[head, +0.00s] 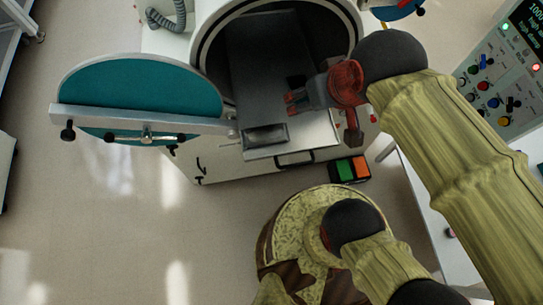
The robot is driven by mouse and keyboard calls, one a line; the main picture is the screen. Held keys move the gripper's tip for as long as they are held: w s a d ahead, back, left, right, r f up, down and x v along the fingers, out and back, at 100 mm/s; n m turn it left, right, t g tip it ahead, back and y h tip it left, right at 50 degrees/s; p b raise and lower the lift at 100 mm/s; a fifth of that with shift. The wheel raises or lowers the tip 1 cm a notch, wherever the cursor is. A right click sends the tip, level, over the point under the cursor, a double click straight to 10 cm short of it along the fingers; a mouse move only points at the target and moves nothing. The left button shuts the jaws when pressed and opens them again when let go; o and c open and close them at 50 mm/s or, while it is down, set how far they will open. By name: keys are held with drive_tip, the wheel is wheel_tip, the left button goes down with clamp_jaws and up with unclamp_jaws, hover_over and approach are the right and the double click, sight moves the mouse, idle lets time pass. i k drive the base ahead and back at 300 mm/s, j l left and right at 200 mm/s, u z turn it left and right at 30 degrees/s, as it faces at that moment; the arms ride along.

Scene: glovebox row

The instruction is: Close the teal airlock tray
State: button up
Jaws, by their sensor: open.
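The airlock with the teal round door (150,92) is in the upper middle of the head view. Its door stands open to the left. The grey metal tray (300,135) sticks out of the round opening (330,30) toward the bottom of the picture. A small dark-grey recessed or box-like part (265,135) shows near its front left corner. A dark handle-like piece (295,158) shows at the front edge. My gripper (290,98), red and dark, is open over the right part of the tray, fingers pointing left. I cannot tell if it touches the tray.
A control panel (505,70) with knobs and lights stands at the right. A small green and orange box (349,170) sits below the tray's right side. A blue round piece (398,9) is at the top right. The floor (100,220) at the lower left is clear.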

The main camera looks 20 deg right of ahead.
sight(264, 49)
drive_tip(key=u, duration=0.35)
drive_tip(key=k+l+u, duration=0.1)
drive_tip(key=k+l, duration=0.9)
drive_tip(key=l, duration=0.15)
